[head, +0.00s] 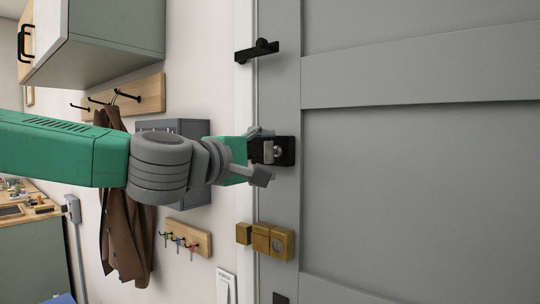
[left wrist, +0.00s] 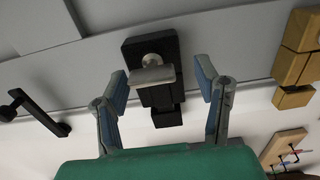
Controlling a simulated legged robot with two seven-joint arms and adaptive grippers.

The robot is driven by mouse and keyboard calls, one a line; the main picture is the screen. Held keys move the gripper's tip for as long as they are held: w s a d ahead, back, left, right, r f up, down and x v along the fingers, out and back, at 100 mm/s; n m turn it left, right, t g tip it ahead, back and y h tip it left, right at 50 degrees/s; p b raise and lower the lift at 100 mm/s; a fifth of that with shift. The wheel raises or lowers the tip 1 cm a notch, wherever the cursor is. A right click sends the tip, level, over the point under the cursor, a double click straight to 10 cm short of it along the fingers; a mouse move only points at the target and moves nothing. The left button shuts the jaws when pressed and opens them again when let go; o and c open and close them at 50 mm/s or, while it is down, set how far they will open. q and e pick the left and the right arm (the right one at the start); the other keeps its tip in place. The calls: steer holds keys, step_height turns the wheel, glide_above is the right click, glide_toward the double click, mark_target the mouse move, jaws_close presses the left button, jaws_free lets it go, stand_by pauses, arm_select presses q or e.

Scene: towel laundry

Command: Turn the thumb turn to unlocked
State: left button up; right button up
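The thumb turn is a small silver piece on a black lock plate (head: 287,151) on the grey door. In the left wrist view the silver thumb turn (left wrist: 153,76) lies crosswise in the picture on its black plate (left wrist: 150,46). My left gripper (head: 264,157) is at the lock, partly covering it in the head view. In the left wrist view its two fingers (left wrist: 162,82) are spread, one on each side of the thumb turn, with a visible gap to each. It holds nothing. My right gripper is in neither view.
A black latch (head: 260,50) is above the lock on the door (head: 420,190), and a brass lock (head: 270,240) is below. Left of the door are a grey wall box (head: 190,128), a key rack (head: 190,238), a brown coat (head: 125,225) and a green cabinet (head: 120,40).

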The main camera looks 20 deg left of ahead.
arm_select(q)
steer(key=v, duration=1.2)
stand_by(0.3)
step_height(320, 180, down, 42)
steer(key=d+m+g+y+b, duration=0.2)
steer(key=m+g+y+b, duration=0.1)
steer(key=m+g, duration=0.4)
steer(key=s+a+f+m+g+y+b, duration=0.1)
steer(key=s+a+f+m+g, duration=0.3)
steer(key=s+f, duration=0.8)
steer(key=s+a+f+m+g+y+b, duration=0.2)
steer(key=s+a+f+m+g, duration=0.1)
steer(key=s+f, duration=0.9)
step_height(320, 180, down, 2)
steer(key=shift+s+a+f+m+g, duration=0.25)
steer(key=shift+s+a+m+g, duration=0.15)
steer(key=shift+a+g, duration=0.6)
steer(key=shift+w+d, duration=0.1)
steer(key=shift+w, duration=0.05)
